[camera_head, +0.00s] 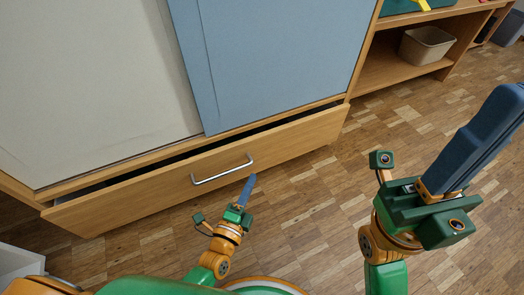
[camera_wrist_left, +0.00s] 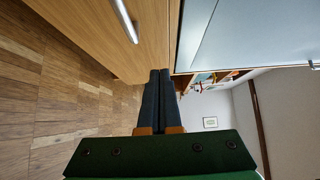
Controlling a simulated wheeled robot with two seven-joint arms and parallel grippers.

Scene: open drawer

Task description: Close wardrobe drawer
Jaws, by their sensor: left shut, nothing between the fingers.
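The wardrobe's wide wooden drawer (camera_head: 140,197) is partly open, with a dark gap behind the top of its front. Its silver bar handle (camera_head: 222,171) is at the middle of the front. My left gripper (camera_head: 249,186) is shut and empty, in front of the drawer, just below the handle's right end; I cannot tell whether it touches. The left wrist view shows the shut fingers (camera_wrist_left: 160,85), the drawer front (camera_wrist_left: 150,35) and the handle (camera_wrist_left: 125,18). My right gripper (camera_head: 510,95) is at the right, away from the drawer, its fingers together and empty.
White (camera_head: 90,90) and blue (camera_head: 270,60) wardrobe doors stand above the drawer. A wooden shelf at the upper right holds a beige bin (camera_head: 427,46). A white object (camera_head: 20,265) is at the lower left. The parquet floor (camera_head: 320,200) before the drawer is clear.

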